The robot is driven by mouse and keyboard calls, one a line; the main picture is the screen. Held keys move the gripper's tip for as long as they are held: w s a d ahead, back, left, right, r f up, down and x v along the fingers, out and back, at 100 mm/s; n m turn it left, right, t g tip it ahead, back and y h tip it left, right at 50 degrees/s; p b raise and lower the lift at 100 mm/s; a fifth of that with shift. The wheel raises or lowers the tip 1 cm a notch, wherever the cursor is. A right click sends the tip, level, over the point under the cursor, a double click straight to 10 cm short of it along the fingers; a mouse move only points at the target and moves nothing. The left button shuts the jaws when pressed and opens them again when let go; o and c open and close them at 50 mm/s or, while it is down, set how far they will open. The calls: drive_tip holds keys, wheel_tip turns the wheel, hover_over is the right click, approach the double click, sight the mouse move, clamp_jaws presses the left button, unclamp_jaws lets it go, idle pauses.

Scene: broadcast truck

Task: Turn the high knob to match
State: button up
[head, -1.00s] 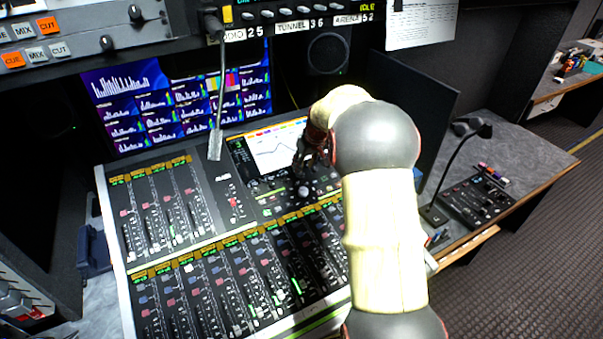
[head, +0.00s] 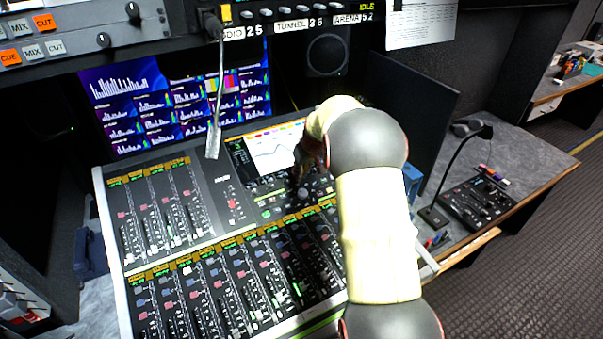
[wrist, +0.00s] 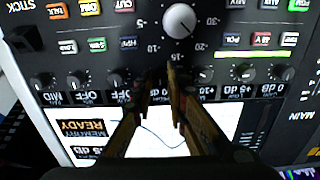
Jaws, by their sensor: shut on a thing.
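My gripper (wrist: 175,92) is shut on a small knob in the row along the screen edge of the mixing console. The knob is hidden by the fingers, and its pointer and name cannot be read. Small dark knobs stand on both sides of it in the wrist view, such as one on the right (wrist: 203,75) and one on the left (wrist: 118,80). The large grey knob (wrist: 179,20) with a printed scale is just beyond the fingertips, apart from them. The console screen (wrist: 200,120) shows a curve, partly covered by the fingers. In the head view my gripper (head: 301,168) reaches down at the screen's lower right.
The console's faders (head: 230,285) fill the area in front. A gooseneck microphone (head: 214,135) hangs left of the screen. A second microphone (head: 450,175) and a small control box (head: 475,200) stand on the right desk. Monitors (head: 175,100) are behind.

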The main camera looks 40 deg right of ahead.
clamp_jaws()
drive_tip(key=shift+m, duration=0.3)
drive_tip(key=m+p, duration=0.4)
drive_tip(key=shift+r, duration=0.15)
drive_tip(key=m+p, duration=0.3)
drive_tip(key=m, duration=0.1)
drive_tip(key=shift+s+d+m, duration=0.1)
drive_tip(key=shift+m, duration=0.2)
drive_tip(key=shift+m+p, duration=1)
drive_tip(key=shift+m, duration=0.3)
drive_tip(key=shift+f, duration=0.2)
drive_tip(key=o, duration=0.6)
unclamp_jaws()
drive_tip(key=shift+o, duration=0.2)
